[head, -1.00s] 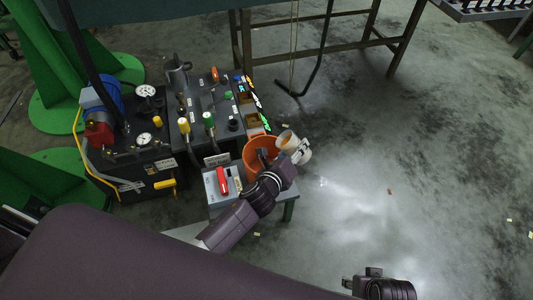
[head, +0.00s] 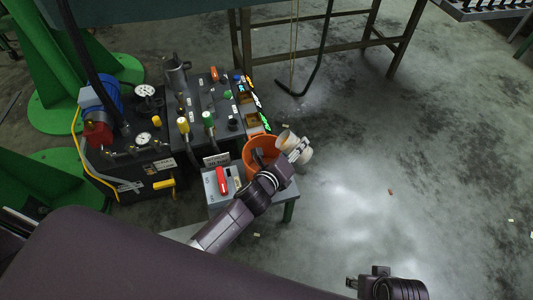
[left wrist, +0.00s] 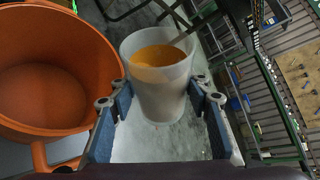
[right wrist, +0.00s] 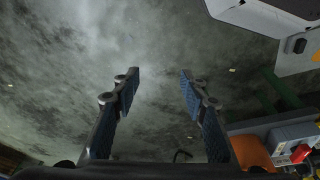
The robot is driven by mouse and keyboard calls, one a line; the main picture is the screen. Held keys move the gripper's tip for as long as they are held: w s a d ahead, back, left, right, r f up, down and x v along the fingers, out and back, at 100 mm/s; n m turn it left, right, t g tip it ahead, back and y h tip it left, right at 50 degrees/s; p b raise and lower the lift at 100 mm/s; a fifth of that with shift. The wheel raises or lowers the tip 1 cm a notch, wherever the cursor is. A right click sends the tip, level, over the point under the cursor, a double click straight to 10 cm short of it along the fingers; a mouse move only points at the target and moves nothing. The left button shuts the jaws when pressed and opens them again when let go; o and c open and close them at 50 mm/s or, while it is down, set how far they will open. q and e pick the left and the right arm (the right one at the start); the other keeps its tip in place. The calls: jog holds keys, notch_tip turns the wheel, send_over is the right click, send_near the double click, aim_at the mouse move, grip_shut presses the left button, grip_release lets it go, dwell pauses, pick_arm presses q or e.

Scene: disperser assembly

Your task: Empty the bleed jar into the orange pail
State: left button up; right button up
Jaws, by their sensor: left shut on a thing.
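The bleed jar (head: 288,140) is a pale, translucent cup. In the left wrist view the jar (left wrist: 163,95) holds orange liquid below its rim. My left gripper (head: 300,150) is shut on the jar, with its fingers (left wrist: 160,98) on either side of it. The jar is off the floor beside the right rim of the orange pail (head: 250,145) and looks tilted in the head view. The pail (left wrist: 45,100) is open-topped at left in the left wrist view; no liquid is clear inside. My right gripper (right wrist: 160,88) is open and empty, over bare floor.
Left of the pail is a dark bench unit with gauges and valves (head: 150,140). Open floor (head: 400,180) lies to the right.

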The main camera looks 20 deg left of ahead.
pick_arm(q)
jog(key=shift+f, duration=0.1)
jog(key=shift+n+b, duration=0.3)
jog(key=shift+b, duration=0.15)
pick_arm(e)
jog(key=v, duration=0.4)
jog(key=shift+w+r, duration=0.1)
jog(key=shift+w, duration=0.3)
pick_arm(q)
jog(key=shift+h, duration=0.4)
pick_arm(e)
jog(key=shift+r, duration=0.15)
pick_arm(q)
jog(key=shift+r+n+b, duration=0.3)
jog(key=shift+r+n, duration=0.05)
jog(key=shift+n, duration=0.15)
jog(key=shift+t+h, duration=0.3)
jog(key=shift+n, duration=0.3)
pick_arm(e)
notch_tip(320, 180, up, 3)
jog(key=shift+s+f+t, duration=0.1)
jog(key=shift+s+t, duration=0.05)
jog(key=shift+t, duration=0.15)
pick_arm(q)
jog(key=shift+f, duration=0.1)
pick_arm(e)
jog(key=shift+s+r, duration=0.25)
jog(key=shift+r, duration=0.15)
